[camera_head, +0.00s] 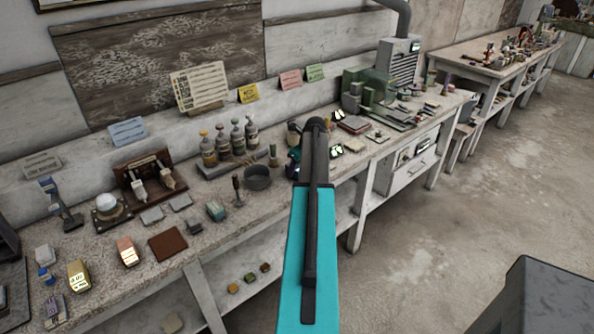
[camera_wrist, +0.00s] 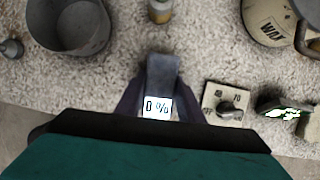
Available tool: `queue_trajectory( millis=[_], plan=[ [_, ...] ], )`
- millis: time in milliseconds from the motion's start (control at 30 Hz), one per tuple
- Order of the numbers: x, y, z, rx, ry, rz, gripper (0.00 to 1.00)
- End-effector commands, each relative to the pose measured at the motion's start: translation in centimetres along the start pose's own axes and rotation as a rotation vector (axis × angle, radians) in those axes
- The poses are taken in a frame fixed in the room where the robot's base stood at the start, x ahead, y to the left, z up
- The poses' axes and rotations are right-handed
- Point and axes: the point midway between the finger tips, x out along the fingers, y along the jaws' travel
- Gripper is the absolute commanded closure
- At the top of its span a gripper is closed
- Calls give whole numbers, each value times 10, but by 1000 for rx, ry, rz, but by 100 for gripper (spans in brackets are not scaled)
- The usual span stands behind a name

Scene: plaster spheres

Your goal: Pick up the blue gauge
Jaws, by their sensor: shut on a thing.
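The blue gauge (camera_wrist: 162,72) shows in the wrist view as a dark slate-blue body with a lit white display reading "0 %". My gripper (camera_wrist: 159,95) is shut on it, with one dark finger on each side of the body. The display end faces my wrist. I cannot tell whether the gauge touches the bench or is just above it. In the head view my own arm hides the jaws and most of the space around them.
A grey pot (camera_wrist: 70,25) stands left of the gauge; it also shows in the head view (camera_head: 257,180). On the right are a dial plate (camera_wrist: 226,103), a lit dark device (camera_wrist: 285,108) and a wax container (camera_wrist: 268,20). Bottles (camera_head: 237,140) stand behind on the bench.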

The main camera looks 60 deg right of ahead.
Motion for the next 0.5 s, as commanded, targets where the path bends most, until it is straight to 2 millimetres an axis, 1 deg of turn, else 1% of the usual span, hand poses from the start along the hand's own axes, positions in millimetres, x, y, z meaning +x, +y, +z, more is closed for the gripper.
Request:
queue_trajectory(
  millis=[233, 500],
  plan=[
    [-10, 0, 4, 0, -1, -1, 93],
    [-31, -1, 14, 0, -2, -2, 93]
  ],
)
